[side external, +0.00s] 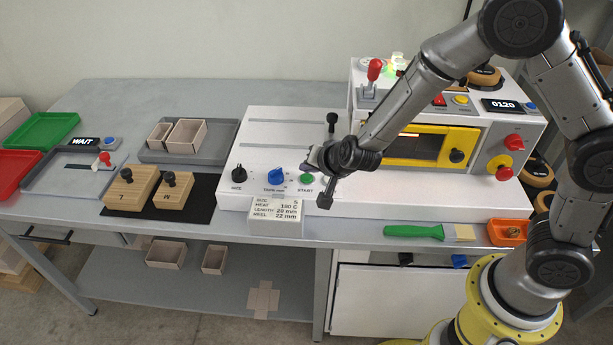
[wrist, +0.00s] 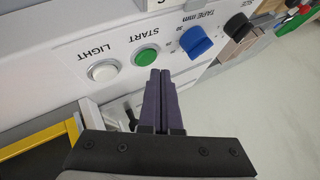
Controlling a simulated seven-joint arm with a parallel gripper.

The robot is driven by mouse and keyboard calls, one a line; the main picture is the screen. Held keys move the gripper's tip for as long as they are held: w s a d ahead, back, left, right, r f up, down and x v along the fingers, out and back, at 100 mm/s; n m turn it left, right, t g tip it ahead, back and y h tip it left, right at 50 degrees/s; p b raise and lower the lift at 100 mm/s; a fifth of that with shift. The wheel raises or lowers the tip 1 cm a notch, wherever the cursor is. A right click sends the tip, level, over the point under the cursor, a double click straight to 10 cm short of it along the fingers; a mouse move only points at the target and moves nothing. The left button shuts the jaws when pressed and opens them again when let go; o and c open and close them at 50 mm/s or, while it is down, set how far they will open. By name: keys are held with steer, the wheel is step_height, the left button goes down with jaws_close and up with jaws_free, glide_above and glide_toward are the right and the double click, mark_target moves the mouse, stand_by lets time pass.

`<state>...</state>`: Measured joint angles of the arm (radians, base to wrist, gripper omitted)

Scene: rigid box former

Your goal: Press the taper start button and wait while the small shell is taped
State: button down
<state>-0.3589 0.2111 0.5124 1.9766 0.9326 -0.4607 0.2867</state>
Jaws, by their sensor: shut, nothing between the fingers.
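The green START button (side external: 307,178) is on the front of the white taper panel (side external: 262,190). In the wrist view the START button (wrist: 146,57) is right by the fingertips of my gripper (wrist: 160,74). My gripper is shut and empty, with its two dark fingers together; contact with the button is not clear. In the side view, my gripper (side external: 313,167) is just above the button, partly hidden by my wrist. Two open cardboard shells, a smaller one (side external: 157,137) and a larger one (side external: 187,137), stand on the grey tray at left. I see no shell in the taper.
A blue TAPE knob (side external: 276,176) and black SIZE knob (side external: 238,174) are left of START. The white LIGHT button (wrist: 103,70) is beside it. A yellow-framed window (side external: 428,146) is at right. Wooden blocks (side external: 131,189) and a green-handled tool (side external: 414,232) lie on the bench.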

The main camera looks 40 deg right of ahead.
mark_target(309, 181)
steer(key=shift+f, duration=0.1)
steer(key=shift+f, duration=0.35)
steer(key=shift+f, duration=0.45)
stand_by(1.1)
steer(key=shift+r, duration=0.85)
steer(key=shift+r, duration=0.1)
steer(key=shift+r, duration=2.45)
